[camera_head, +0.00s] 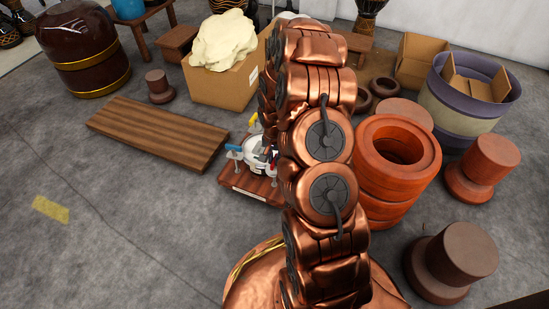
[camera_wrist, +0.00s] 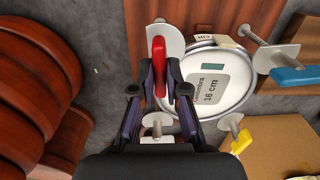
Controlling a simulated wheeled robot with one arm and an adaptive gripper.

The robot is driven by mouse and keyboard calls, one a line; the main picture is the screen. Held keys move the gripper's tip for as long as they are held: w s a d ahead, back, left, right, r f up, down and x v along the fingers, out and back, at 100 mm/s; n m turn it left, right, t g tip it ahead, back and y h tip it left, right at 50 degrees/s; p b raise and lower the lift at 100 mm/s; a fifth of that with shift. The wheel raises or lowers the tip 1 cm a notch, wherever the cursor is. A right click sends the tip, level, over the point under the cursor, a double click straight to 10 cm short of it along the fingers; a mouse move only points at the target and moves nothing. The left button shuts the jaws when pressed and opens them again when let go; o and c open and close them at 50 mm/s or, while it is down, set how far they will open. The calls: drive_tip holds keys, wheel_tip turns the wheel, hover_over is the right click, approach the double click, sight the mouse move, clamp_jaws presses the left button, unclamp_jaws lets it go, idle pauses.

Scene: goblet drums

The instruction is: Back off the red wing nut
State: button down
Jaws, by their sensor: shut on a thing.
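The red wing nut (camera_wrist: 159,60) stands at the left edge of a small round white drum head (camera_wrist: 225,65) in the wrist view. My gripper (camera_wrist: 160,78) is shut on it, with one dark finger on each side. A pale metal plate lies under the nut. The drum head has a grey label reading "16 cm". A blue wing nut (camera_wrist: 296,76) and a yellow wing nut (camera_wrist: 241,142) sit on other clamps around the rim. In the head view my arm hides the gripper and much of the drum, which rests on a reddish wooden base (camera_head: 250,186).
Orange-red stacked rings (camera_head: 390,185) stand close to the right of my arm. A wooden plank (camera_head: 158,132) lies to the left, and a cardboard box (camera_head: 222,88) with a pale lump stands behind. Grey floor at the front left is clear.

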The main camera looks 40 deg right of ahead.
drive_tip(key=shift+r+p, duration=0.1)
drive_tip(key=shift+p, duration=0.2)
drive_tip(key=shift+r+n+p, duration=0.2)
drive_tip(key=shift+n+p, duration=0.7)
drive_tip(key=shift+p, duration=0.3)
drive_tip(key=n+p, duration=0.3)
drive_tip(key=p, duration=0.1)
drive_tip(key=shift+n, duration=0.3)
drive_tip(key=n+p, duration=0.5)
drive_tip(key=n, duration=0.1)
drive_tip(key=shift+f, duration=0.15)
drive_tip(key=n+p, duration=0.1)
drive_tip(key=n, duration=0.5)
drive_tip(key=shift+f+n, duration=0.1)
drive_tip(key=shift+n, duration=0.2)
drive_tip(key=n+b, duration=0.1)
drive_tip(key=n, duration=0.5)
drive_tip(key=shift+n, duration=0.3)
